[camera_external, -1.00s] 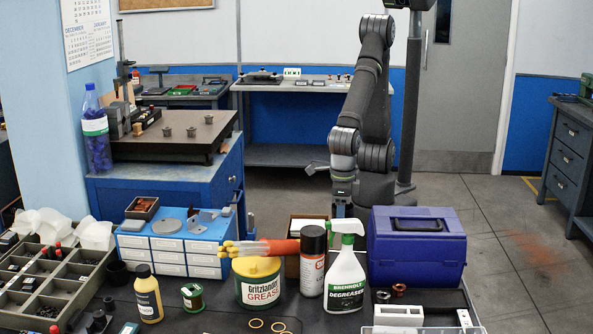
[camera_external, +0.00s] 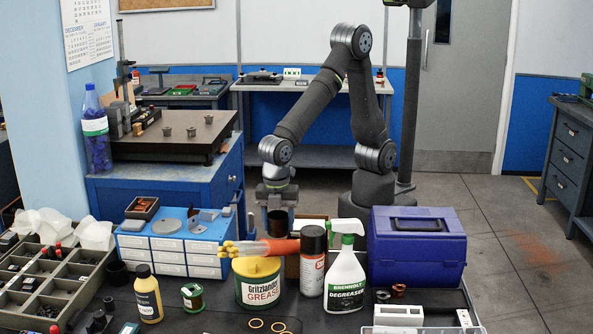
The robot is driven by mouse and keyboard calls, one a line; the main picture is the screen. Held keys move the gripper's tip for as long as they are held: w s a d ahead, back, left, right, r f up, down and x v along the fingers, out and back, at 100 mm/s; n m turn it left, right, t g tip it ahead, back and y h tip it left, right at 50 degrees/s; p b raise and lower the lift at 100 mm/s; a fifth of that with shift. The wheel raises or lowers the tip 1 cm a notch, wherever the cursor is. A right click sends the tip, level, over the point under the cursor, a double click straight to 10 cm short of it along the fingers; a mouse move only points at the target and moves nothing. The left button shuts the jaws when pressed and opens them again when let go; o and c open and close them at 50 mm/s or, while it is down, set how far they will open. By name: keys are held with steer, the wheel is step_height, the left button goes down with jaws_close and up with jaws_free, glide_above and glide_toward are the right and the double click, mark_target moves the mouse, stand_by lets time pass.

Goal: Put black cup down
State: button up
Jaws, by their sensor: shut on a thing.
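My gripper (camera_external: 275,204) points down behind the bench items, near the picture's middle. It is shut on a small dark cup (camera_external: 278,223), which it holds upright just behind the orange-handled brush bundle. The cup's lower part is hidden by that bundle, so I cannot tell whether it touches anything.
The blue drawer unit (camera_external: 170,256) is left of my gripper. The grease tin (camera_external: 258,284), black spray can (camera_external: 313,262), degreaser bottle (camera_external: 345,280) and purple toolbox (camera_external: 418,245) stand close in front and right. A yellow bottle (camera_external: 148,294) stands front left.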

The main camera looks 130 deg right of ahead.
steer(key=w+d+f+m, duration=0.2)
steer(key=w+d+m, duration=0.2)
steer(key=m, duration=0.3)
step_height(320, 180, up, 4)
steer(key=m, duration=0.3)
glide_above(220, 301)
step_height(220, 301, down, 17)
steer(key=shift+w+r, duration=0.1)
stand_by(0.3)
steer(key=shift+f, duration=0.25)
steer(key=o, duration=1)
steer(key=shift+r, duration=0.15)
steer(key=shift+o, duration=0.3)
step_height(220, 301, up, 12)
